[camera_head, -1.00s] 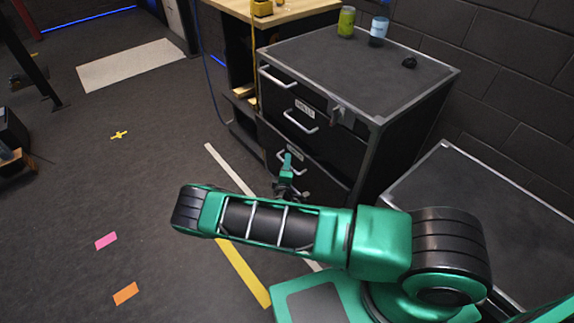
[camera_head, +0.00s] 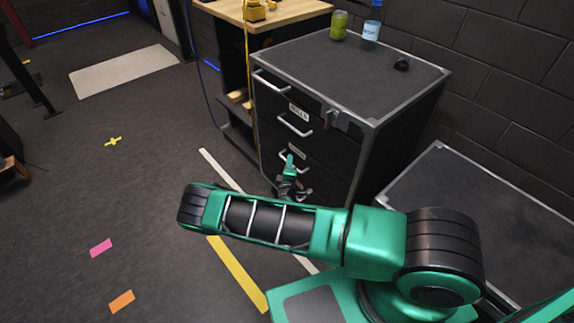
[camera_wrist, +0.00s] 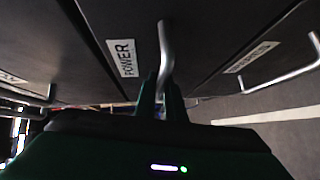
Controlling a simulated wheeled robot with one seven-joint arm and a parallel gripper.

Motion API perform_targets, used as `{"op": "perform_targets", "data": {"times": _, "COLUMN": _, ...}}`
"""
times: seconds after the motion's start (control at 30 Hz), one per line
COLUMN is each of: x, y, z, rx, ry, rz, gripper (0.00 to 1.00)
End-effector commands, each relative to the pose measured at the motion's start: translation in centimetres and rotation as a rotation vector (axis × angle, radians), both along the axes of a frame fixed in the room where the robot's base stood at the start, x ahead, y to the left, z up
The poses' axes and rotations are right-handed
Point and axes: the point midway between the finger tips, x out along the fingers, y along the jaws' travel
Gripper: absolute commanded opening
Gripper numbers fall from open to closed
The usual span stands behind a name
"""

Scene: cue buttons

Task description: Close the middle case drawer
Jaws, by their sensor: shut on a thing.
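The case (camera_head: 405,135) is a dark cabinet with grey edges and a stack of drawers with silver bar handles. The middle drawer carries a label reading POWER (camera_wrist: 122,58), seen close in the wrist view. Its handle (camera_wrist: 166,45) runs down between my two fingers. My gripper (camera_wrist: 161,95) is shut on this handle. In the head view my gripper (camera_head: 289,180) is at the middle drawer's front, below the handle of the drawer above (camera_head: 295,125). My fingers partly hide the handle, and I cannot tell whether the drawer is fully flush.
A green can (camera_head: 339,25), a blue bottle (camera_head: 372,25) and a small black object (camera_head: 402,64) stand on the case top. A low dark chest (camera_head: 480,200) is at the right. A wooden workbench (camera_head: 265,12) stands behind. The floor at left is mostly clear.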

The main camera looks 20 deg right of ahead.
Motion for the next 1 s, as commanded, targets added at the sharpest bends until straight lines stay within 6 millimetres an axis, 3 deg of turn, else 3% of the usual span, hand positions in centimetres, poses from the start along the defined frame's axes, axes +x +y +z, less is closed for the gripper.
{"op": "perform_targets", "data": {"times": 0.03, "x": 0.0, "y": -0.5, "z": -0.1, "rx": 0.001, "ry": 0.002, "rz": -0.008, "gripper": 0.14}}
{"op": "perform_targets", "data": {"times": 0.1, "x": 0.0, "y": -0.5, "z": -0.1, "rx": 0.0, "ry": 0.001, "rz": -0.008, "gripper": 0.27}}
{"op": "perform_targets", "data": {"times": 0.67, "x": -0.3, "y": -0.4, "z": 0.4, "rx": -0.007, "ry": -0.006, "rz": -0.01, "gripper": 0.27}}
{"op": "perform_targets", "data": {"times": 1.0, "x": -5.4, "y": 2.0, "z": 0.8, "rx": -0.003, "ry": 0.003, "rz": -0.002, "gripper": 0.27}}
